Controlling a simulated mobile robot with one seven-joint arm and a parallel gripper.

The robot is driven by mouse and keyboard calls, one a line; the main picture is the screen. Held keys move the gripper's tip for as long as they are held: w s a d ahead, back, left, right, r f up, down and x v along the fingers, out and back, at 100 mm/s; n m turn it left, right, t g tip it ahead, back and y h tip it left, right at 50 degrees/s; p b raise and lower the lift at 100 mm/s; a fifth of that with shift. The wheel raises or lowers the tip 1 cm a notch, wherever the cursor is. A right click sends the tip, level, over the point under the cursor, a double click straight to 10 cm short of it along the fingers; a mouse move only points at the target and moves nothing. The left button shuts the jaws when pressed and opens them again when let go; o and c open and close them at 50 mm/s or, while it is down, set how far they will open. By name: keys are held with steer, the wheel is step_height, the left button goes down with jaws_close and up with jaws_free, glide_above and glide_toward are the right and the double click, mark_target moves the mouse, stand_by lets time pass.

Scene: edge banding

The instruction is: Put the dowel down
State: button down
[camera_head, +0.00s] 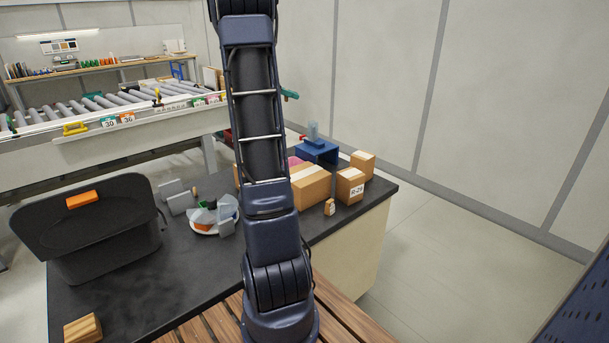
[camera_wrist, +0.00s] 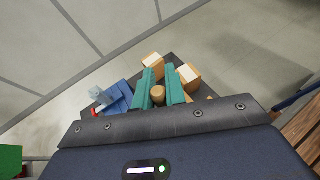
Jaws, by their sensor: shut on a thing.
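The dowel (camera_wrist: 158,96) is a light wooden round piece, seen end-on between the two teal fingers of my gripper (camera_wrist: 162,88) in the wrist view. The gripper is shut on it, with a finger on either side. The dowel is held above the dark worktop (camera_head: 195,265); its height is hard to tell. In the head view my arm hides the dowel and most of the gripper; only a teal bit shows right of the arm.
Cardboard boxes (camera_head: 312,187) and a blue stand (camera_head: 317,151) with a clear bottle crowd the worktop's far right. A black bin (camera_head: 90,225), a white plate (camera_head: 203,229) with small items and a wooden block (camera_head: 83,328) are left of my arm. A roller conveyor (camera_head: 120,105) runs behind.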

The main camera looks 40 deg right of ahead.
steer(key=g, duration=0.1)
glide_above(307, 172)
steer(key=shift+m, duration=0.4)
step_height(307, 172, down, 31)
steer(key=shift+w+d+r, duration=0.1)
steer(key=shift+w, duration=0.05)
steer(key=shift+f+y, duration=0.2)
steer(key=shift+y, duration=0.1)
steer(key=c, duration=1.5)
jaws_free()
steer(key=shift+o, duration=0.2)
